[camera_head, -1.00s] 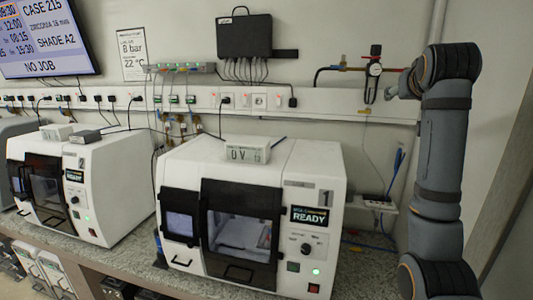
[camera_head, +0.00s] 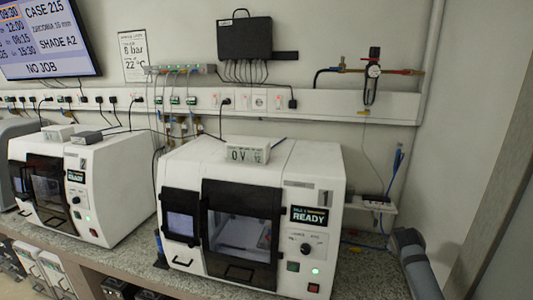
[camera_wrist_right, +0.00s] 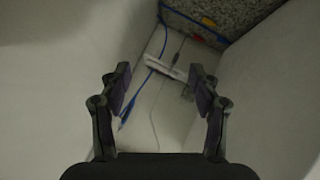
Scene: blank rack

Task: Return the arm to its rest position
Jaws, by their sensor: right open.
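My right arm (camera_head: 416,264) shows only as a grey link at the lower right of the head view. Its gripper is out of that view. In the right wrist view my right gripper (camera_wrist_right: 160,95) is open, its two dark fingers apart with nothing between them. Beyond the fingers are a pale wall, a white power strip (camera_wrist_right: 166,66) and a blue cable (camera_wrist_right: 132,104). My left gripper is in neither view.
A white milling machine marked 1 (camera_head: 250,165) stands on the speckled counter (camera_head: 350,280), its door closed and its label reading READY. A second machine (camera_head: 100,175) stands to its left. A pressure regulator (camera_head: 373,72) hangs on the wall. Blue cables hang beside the right wall.

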